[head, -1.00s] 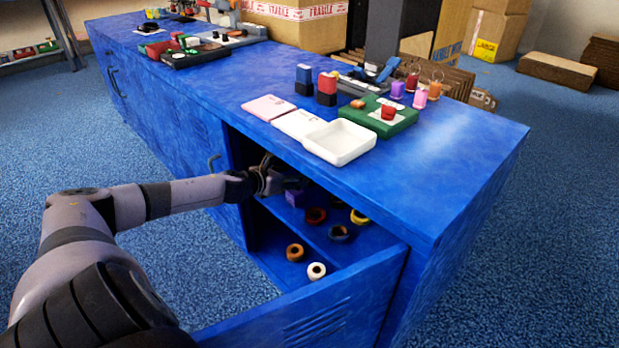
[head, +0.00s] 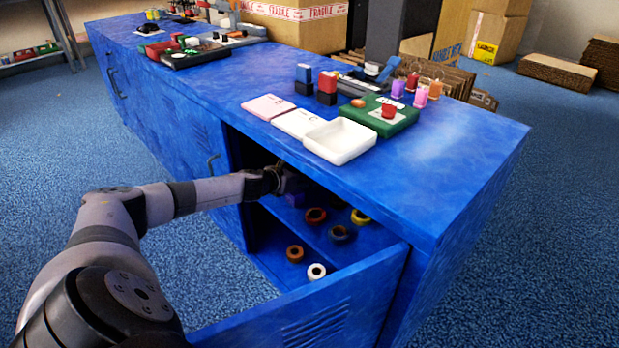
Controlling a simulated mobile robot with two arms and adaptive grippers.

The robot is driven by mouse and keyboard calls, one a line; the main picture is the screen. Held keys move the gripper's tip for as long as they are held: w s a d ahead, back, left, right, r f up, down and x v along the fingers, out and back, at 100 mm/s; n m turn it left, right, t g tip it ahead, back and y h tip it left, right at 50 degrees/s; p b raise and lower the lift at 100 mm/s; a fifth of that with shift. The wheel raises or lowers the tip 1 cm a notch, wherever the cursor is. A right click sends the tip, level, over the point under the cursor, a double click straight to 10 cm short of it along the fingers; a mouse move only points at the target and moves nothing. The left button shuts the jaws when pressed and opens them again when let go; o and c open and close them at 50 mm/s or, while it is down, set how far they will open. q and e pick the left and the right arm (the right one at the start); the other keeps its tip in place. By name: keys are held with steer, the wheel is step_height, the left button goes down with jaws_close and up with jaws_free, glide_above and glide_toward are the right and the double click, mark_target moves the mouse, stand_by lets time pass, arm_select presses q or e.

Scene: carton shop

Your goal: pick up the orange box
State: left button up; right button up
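I cannot make out an orange box inside the open cabinet. My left gripper (head: 277,178) reaches through the cabinet opening, under the tabletop, at the upper shelf. Its fingers are dark and partly hidden, so I cannot tell whether they are open or shut. A dark purple box (head: 294,186) shows right beside the fingers; I cannot tell whether they touch it. My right gripper is not in view.
A white tray (head: 340,141) sits on top.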

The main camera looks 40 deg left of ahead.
arm_select(q)
steer(key=c, duration=1.2)
steer(key=shift+r, duration=0.1)
